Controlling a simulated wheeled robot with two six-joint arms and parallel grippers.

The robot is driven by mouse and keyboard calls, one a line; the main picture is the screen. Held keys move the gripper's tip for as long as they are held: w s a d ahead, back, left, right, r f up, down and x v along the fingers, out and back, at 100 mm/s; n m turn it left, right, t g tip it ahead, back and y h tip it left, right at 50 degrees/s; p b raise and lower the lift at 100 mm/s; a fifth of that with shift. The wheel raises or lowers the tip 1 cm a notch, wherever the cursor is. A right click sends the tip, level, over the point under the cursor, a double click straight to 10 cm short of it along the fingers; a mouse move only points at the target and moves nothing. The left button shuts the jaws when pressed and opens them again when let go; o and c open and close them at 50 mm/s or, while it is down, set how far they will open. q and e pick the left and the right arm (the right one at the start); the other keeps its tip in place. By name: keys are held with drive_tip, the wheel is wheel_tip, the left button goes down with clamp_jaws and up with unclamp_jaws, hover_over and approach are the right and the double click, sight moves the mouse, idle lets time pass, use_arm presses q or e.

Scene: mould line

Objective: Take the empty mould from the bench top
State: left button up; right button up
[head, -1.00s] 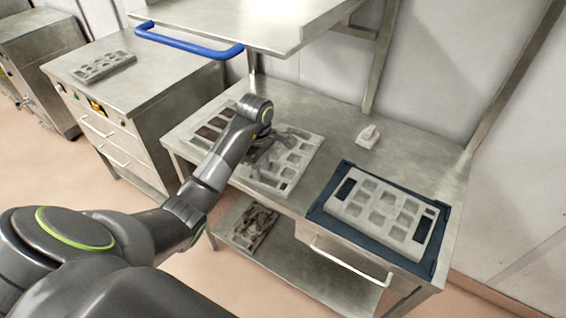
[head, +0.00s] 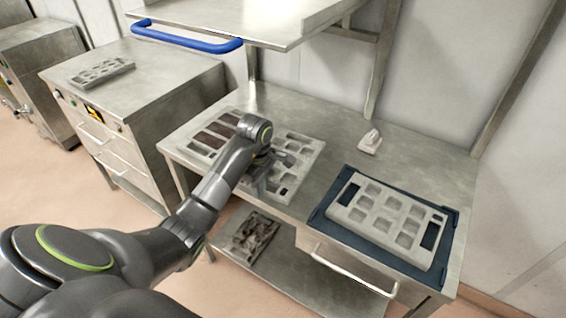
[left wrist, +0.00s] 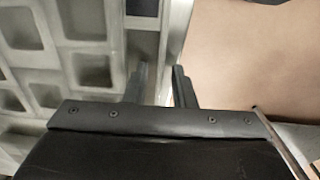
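A pale grey mould with empty cavities (head: 306,151) lies on the steel bench top (head: 345,160), partly hidden by my left gripper (head: 270,180). In the left wrist view the mould (left wrist: 85,70) fills the left side. My left gripper (left wrist: 160,78) is open there, its fingers apart on either side of the mould's front edge. I cannot tell whether they touch it. Another empty-looking mould (head: 383,213) lies on a dark blue mat (head: 322,203) at the bench's right. My right gripper is not in view.
A mould with brown filling (head: 212,137) lies left of the gripper. A small white item (head: 370,141) stands behind. A shelf with a blue rail (head: 190,39) overhangs the back. A mould with dark contents (head: 250,240) lies on the lower shelf. A cabinet (head: 135,80) stands left.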

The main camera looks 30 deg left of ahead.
use_arm(q)
clamp_jaws()
drive_tip(key=shift+r, duration=0.15)
wheel_tip(320, 180, up, 8)
drive_tip(key=p, duration=0.7)
drive_tip(key=shift+r+p, duration=0.15)
drive_tip(key=shift+p, duration=0.2)
wheel_tip(320, 180, up, 6)
drive_tip(key=p, duration=0.5)
drive_tip(key=shift+f, duration=0.25)
